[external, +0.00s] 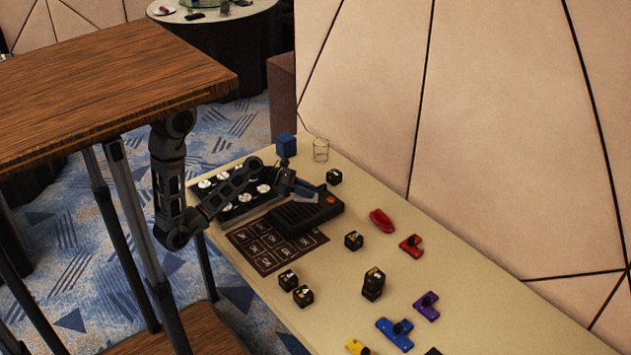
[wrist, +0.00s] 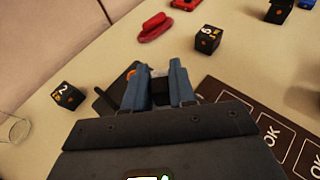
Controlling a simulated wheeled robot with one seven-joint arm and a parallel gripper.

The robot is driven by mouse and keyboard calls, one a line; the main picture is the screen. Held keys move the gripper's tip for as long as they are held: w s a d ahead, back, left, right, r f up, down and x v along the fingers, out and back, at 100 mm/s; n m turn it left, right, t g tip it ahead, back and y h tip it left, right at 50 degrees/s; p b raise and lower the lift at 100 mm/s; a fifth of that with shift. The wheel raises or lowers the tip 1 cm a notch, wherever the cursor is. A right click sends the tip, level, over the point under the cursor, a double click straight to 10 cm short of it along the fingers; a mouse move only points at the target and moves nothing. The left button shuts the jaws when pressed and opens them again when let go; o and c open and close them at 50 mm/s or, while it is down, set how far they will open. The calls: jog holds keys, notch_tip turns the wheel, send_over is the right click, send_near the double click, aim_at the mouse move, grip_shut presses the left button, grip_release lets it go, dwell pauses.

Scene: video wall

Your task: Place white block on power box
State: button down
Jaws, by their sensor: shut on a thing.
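The power box (external: 306,212), a long black box with an orange button, lies on the table in the external view. In the wrist view my gripper (wrist: 158,76) is shut on a small pale piece, which looks like the white block (wrist: 159,71). The fingers hide most of it. I cannot tell whether it touches the box.
A dark card mat (external: 277,246) lies in front of the box. Black dice (external: 354,240), a red object (external: 381,221) and coloured pieces (external: 395,334) are spread to the right. A clear glass (external: 320,150) stands behind. Bare table lies between the dice.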

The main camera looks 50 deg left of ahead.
jog(key=shift+w+a+f, duration=0.55)
jog(key=shift+a+f, duration=0.1)
jog(key=shift+a, duration=0.1)
notch_tip(320, 180, down, 4)
jog(key=shift+r+b, duration=0.1)
jog(key=shift+b, duration=0.2)
jog(key=c, duration=0.9)
grip_release()
jog(key=shift+c, duration=0.2)
jog(key=v, duration=1.2)
